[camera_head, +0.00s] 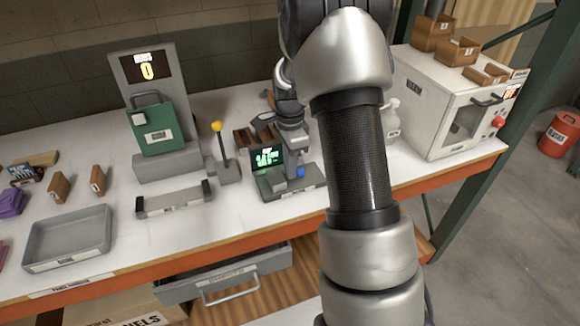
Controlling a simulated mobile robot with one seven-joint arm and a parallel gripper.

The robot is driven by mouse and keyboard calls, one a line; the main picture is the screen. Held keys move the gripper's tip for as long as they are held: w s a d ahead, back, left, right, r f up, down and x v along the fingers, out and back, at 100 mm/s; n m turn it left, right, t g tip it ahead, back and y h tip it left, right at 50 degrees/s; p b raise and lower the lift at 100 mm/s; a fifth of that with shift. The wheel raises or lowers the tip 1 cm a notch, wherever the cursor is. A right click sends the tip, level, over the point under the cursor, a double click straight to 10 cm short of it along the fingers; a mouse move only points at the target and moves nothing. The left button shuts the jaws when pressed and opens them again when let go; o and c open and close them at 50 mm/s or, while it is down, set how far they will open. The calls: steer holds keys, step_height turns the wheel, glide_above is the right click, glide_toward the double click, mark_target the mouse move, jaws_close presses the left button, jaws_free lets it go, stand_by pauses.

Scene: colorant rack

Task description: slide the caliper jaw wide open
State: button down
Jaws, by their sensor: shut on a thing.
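The caliper appears to be the small bench device with a dark green base (290,187) and a lit green display (267,157), standing on the white bench at the middle. A grey block sits on its base at the left, and a blue part (301,172) shows at the right. My gripper (298,160) points down over the right side of the device, shut on the caliper jaw at or just above the blue part. The fingertips are small and partly hidden, so the exact contact is unclear. I cannot read how wide the jaw stands.
A yellow-knobbed lever (217,127) and a green-fronted unit (158,132) stand to the left. A grey tray (68,240) lies at the front left. Brown bins sit behind the device. A white oven-like box (455,105) stands right. An open drawer (225,275) juts out below the bench.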

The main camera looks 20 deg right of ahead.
stand_by(0.6)
steer(key=d, duration=0.6)
steer(key=shift+r, duration=0.1)
steer(key=c, duration=1.9)
jaws_free()
steer(key=shift+d, duration=0.1)
steer(key=shift+o, duration=0.2)
step_height(320, 180, up, 17)
steer(key=shift+r+p, duration=0.15)
steer(key=shift+p, duration=0.25)
